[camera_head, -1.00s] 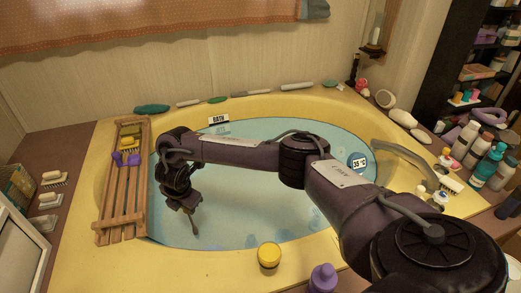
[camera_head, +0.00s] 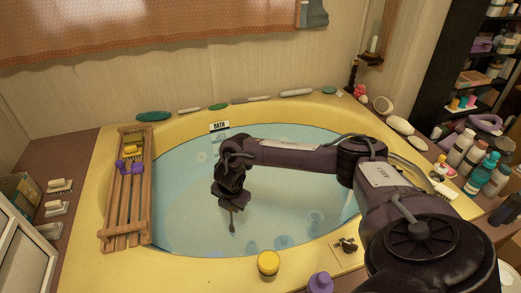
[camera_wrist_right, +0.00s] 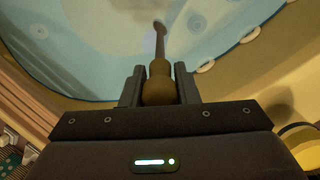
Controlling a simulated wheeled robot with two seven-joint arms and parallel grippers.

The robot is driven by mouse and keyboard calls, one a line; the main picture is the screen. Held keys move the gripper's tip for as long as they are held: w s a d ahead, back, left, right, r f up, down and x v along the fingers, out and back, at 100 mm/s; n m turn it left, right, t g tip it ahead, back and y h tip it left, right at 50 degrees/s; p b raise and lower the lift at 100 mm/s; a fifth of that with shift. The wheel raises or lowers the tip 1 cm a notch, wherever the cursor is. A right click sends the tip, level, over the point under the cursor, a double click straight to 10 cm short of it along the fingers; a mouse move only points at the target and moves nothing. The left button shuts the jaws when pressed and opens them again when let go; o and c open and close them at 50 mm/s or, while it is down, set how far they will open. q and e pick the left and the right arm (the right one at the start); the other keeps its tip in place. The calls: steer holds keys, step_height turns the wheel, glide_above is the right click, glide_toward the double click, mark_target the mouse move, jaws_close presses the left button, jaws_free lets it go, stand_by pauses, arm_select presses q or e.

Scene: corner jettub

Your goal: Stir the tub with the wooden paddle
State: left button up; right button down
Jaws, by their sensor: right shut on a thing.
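My right gripper (camera_head: 232,204) hangs over the water of the yellow corner tub (camera_head: 200,262), left of its middle. In the right wrist view my right gripper (camera_wrist_right: 159,88) is shut on the wooden paddle (camera_wrist_right: 159,68), with the handle's rounded end between the fingers. The paddle's thin shaft points away from the gripper towards the blue water (camera_wrist_right: 90,40). In the head view only a short part of the paddle (camera_head: 232,225) shows below the gripper. I cannot tell how deep its tip is in the water. My left gripper is not in view.
A wooden bath rack (camera_head: 127,205) with purple and yellow items lies across the tub's left side. A yellow jar (camera_head: 268,263) and a purple bottle (camera_head: 320,283) stand at the front. Bottles (camera_head: 480,165) crowd the right ledge.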

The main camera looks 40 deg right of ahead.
steer(key=shift+a, duration=0.1)
steer(key=w+a, duration=0.6)
steer(key=a, duration=0.6)
steer(key=shift+a, duration=0.25)
steer(key=shift+w, duration=0.1)
steer(key=s+d+p, duration=0.1)
steer(key=s+d, duration=0.1)
steer(key=d, duration=0.2)
steer(key=s+d+p, duration=0.2)
steer(key=d, duration=0.2)
steer(key=s+d+p, duration=0.1)
steer(key=s+d, duration=0.1)
steer(key=d, duration=0.2)
steer(key=shift+d, duration=0.35)
